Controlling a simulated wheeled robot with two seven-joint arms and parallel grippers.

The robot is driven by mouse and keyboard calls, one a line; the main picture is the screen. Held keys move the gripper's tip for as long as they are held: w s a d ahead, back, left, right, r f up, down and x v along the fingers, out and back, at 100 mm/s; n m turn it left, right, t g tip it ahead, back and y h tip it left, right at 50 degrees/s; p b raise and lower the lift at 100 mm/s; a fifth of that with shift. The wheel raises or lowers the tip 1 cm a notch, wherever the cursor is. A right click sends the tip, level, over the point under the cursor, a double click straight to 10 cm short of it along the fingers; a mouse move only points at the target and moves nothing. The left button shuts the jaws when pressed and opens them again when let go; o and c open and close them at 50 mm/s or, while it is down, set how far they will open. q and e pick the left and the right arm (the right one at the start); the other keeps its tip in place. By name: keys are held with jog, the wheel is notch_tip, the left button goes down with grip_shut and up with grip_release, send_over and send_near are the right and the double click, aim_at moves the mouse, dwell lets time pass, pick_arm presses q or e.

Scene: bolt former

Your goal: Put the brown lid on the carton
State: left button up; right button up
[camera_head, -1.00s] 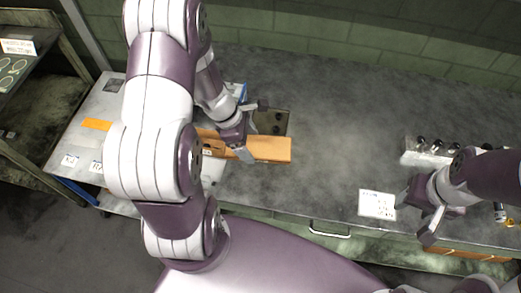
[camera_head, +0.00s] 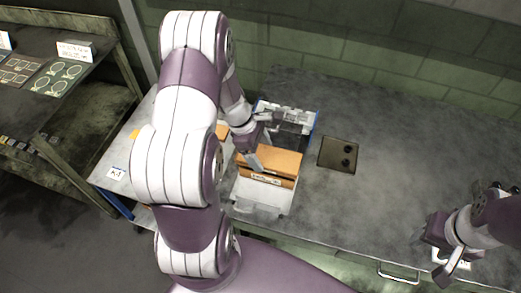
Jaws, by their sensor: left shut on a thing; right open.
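My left gripper (camera_head: 252,150) is shut on the brown lid (camera_head: 275,160), an orange-brown piece with a small label on its front face. It holds the lid over a pale grey-white, box-like thing (camera_head: 262,197) near the bench's front edge. This may be the carton, but I cannot tell for sure. The lid hides part of it, and I cannot tell whether they touch. Another orange-brown piece (camera_head: 222,131) shows partly behind my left arm. My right gripper (camera_head: 443,246) is open and empty over the bench's front right.
A blue-edged tray (camera_head: 313,122) with grey contents stands behind the lid. The middle right of the bench (camera_head: 405,160) is clear. A shelf rack (camera_head: 100,120) stands at the left.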

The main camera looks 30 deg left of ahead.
pick_arm(q)
jog(key=shift+a+f, duration=0.1)
jog(key=shift+f, duration=0.35)
jog(key=shift+d+r, duration=0.15)
jog(key=shift+d, duration=0.05)
pick_arm(e)
jog(key=shift+d+f, duration=0.15)
jog(key=shift+f, duration=0.2)
pick_arm(q)
jog(key=shift+a, duration=0.1)
pick_arm(e)
jog(key=shift+r, duration=0.1)
jog(key=shift+r, duration=0.2)
pick_arm(q)
jog(key=shift+f+b, duration=0.75)
jog(key=shift+f, duration=0.55)
pick_arm(e)
jog(key=shift+f, duration=1.05)
pick_arm(q)
jog(key=o, duration=0.9)
jog(key=shift+r, duration=0.1)
